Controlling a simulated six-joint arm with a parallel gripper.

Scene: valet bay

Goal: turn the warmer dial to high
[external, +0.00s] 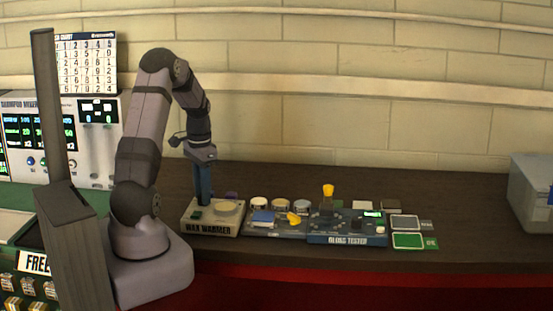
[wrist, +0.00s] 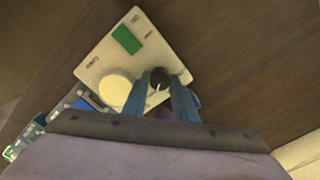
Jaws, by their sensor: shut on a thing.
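The wax warmer (external: 212,228) is a pale box with "WAX WARMER" on its front, standing on the dark bench just right of my base. In the wrist view its top (wrist: 95,68) shows a green rectangle, a round pale plate and small printed labels that I cannot read. The dark round dial (wrist: 159,84) sits near one edge of that top. My gripper (wrist: 160,76) points down with its blue fingers on either side of the dial, shut on it. In the external view my gripper (external: 204,197) hides the dial. The dial's setting is not clear.
Right of the warmer is a tray with a blue block (external: 263,217) and a yellow item (external: 294,219), then the gloss tester (external: 346,240). Several small jars (external: 280,204) stand behind. The bench's right part is clear up to a grey box (external: 535,190).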

